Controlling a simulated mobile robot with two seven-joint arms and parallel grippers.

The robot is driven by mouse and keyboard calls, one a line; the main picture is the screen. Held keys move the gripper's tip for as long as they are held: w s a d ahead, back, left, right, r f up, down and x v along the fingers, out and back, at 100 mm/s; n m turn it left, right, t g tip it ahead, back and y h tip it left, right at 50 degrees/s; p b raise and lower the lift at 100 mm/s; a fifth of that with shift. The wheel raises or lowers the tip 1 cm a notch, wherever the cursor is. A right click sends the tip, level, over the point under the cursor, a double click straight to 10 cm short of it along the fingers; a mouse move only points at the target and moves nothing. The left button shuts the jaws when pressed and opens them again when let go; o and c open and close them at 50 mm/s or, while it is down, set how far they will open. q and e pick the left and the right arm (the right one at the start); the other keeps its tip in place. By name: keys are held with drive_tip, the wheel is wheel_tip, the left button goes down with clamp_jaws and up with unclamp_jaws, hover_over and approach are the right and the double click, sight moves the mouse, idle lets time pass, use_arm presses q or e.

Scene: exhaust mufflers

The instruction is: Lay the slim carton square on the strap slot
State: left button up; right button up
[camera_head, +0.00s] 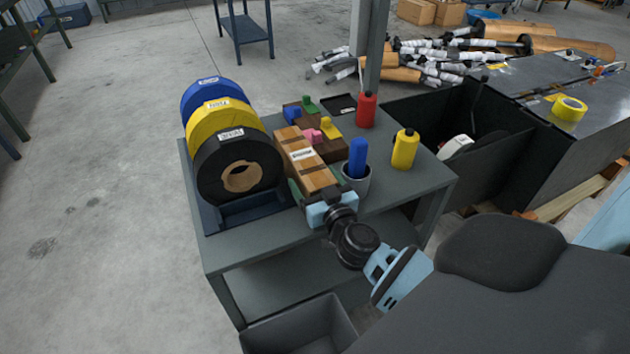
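The slim carton (303,155), a long brown box with a white label, lies lengthwise between the big tape rolls and a brown block tray. My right gripper (330,198), light blue, is at the near end of the carton and appears shut on it. The fingertips are largely hidden, and I cannot tell whether the carton is lifted or resting. A bit of green shows beside and under the carton's near end. I cannot clearly make out the strap slot; the carton and gripper cover that area. My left gripper is not in view.
Black, yellow and blue tape rolls (222,120) stand in a dark holder at left. The brown tray (333,150) holds coloured blocks. A grey cup (357,183) with a blue marker, a yellow bottle (404,150) and a red bottle (366,110) stand right.

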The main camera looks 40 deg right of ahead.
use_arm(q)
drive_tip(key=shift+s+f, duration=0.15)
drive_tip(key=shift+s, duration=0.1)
use_arm(e)
drive_tip(key=shift+o, duration=0.3)
drive_tip(key=shift+r, duration=0.2)
drive_tip(key=p+v, duration=0.1)
drive_tip(key=v, duration=1)
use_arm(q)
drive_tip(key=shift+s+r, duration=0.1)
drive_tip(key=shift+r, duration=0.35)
use_arm(e)
drive_tip(key=shift+s+f, duration=0.1)
drive_tip(key=shift+s, duration=0.4)
drive_tip(key=shift+c, duration=0.5)
